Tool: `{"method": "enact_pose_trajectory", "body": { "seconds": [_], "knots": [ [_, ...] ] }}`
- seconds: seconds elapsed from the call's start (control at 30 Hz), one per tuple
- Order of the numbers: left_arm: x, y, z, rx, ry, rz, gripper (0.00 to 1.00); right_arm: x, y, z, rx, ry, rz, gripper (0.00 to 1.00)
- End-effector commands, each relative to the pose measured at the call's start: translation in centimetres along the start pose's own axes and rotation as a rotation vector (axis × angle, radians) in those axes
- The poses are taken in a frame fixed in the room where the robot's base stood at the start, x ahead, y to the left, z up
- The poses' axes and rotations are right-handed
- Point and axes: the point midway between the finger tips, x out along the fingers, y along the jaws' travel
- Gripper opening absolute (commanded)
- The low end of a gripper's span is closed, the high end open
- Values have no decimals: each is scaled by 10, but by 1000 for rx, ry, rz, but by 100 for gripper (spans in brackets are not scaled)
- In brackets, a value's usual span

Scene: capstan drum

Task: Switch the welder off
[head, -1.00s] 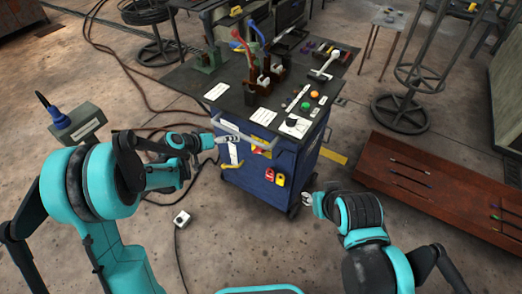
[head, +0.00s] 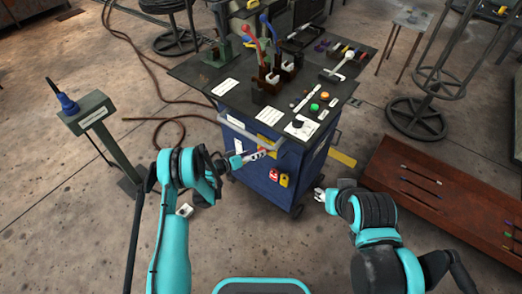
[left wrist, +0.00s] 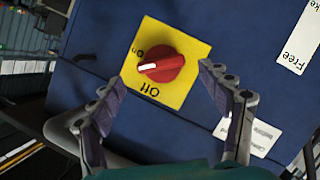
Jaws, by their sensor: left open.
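The welder is a blue cabinet (head: 262,183) under a dark worktop. Its switch is a red rotary knob (left wrist: 162,68) on a yellow plate (left wrist: 185,45) marked On and Off. The knob's white mark points left in the left wrist view, close to the word On; Off is below it. My left gripper (head: 262,154) is at the cabinet's front, partly covering the switch. In the left wrist view its two fingers (left wrist: 167,85) are spread, one on each side of the knob, with nothing between them. My right gripper (head: 319,195) is beside the cabinet's right side, too small to read.
A grey rail (head: 250,134) runs along the cabinet front above the switch. Red and yellow padlocks (head: 279,177) hang below it. A grey box on a post (head: 90,113) stands at left. A rust-brown bench (head: 430,195) is at right. Bare floor lies in front.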

Motion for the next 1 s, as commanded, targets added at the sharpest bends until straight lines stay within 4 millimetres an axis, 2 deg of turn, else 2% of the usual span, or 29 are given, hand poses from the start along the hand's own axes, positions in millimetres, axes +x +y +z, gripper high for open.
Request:
{"method": "enact_pose_trajectory", "body": {
  "seconds": [0.1,0.23,0.57,0.77,1.0],
  "knots": [
    [21,-3,5,0,-2,1,78,10,0,8,0,-1,0,40],
    [33,-3,3,-1,0,0,78,13,0,10,0,-1,0,40],
    [38,-2,2,-1,0,-1,78,13,0,10,0,-1,0,40],
    [38,-2,2,-1,0,-1,28,13,0,10,0,-1,0,40],
    [38,-3,2,-55,1,20,28,13,0,10,0,-1,0,40]
  ]
}}
